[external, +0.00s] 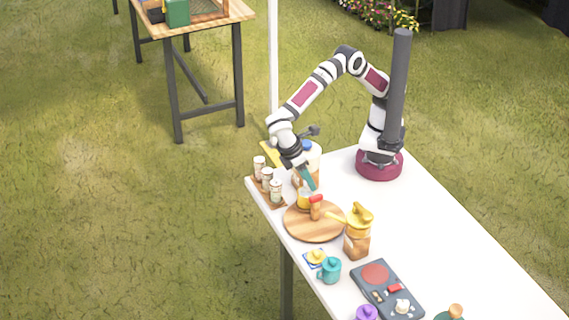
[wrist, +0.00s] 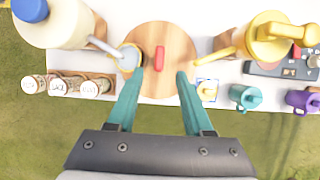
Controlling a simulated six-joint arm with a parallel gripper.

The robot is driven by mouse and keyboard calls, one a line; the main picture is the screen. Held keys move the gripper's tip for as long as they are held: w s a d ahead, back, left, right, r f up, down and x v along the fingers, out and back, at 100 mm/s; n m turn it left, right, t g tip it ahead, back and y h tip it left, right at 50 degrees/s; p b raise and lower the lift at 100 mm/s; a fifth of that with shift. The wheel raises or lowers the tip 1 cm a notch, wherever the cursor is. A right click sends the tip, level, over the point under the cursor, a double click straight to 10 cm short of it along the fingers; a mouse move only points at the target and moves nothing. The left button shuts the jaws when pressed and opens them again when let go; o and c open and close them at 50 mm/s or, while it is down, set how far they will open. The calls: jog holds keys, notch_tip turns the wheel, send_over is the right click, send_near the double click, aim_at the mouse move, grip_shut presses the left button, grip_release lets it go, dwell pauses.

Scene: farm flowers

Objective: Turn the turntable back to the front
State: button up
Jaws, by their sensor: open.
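The turntable (external: 328,231) is a round wooden disc on the white table; it also shows in the wrist view (wrist: 178,38). An upright wooden peg (external: 315,212) with a red top stands on it, and the red top shows in the wrist view (wrist: 160,57). A small yellow cup (external: 303,199) is at the disc's far edge, left of the red top in the wrist view (wrist: 130,57). My gripper (external: 311,184) is open above the far side of the disc. In the wrist view, its teal fingertips (wrist: 158,74) are apart on either side of the peg's line, holding nothing.
A rack of several white-capped jars (external: 267,180) stands left of the disc. A large blue-capped jug (external: 313,160) is behind my gripper. A yellow-lidded pitcher (external: 357,240) stands close at right. Teal (external: 330,271) and purple (external: 367,313) lidded mugs and a dark panel (external: 388,292) are nearer.

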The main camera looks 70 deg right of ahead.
aim_at(316, 196)
jog(key=x, duration=0.7)
jog(key=shift+f, duration=0.15)
grip_shut()
dwell(1.1)
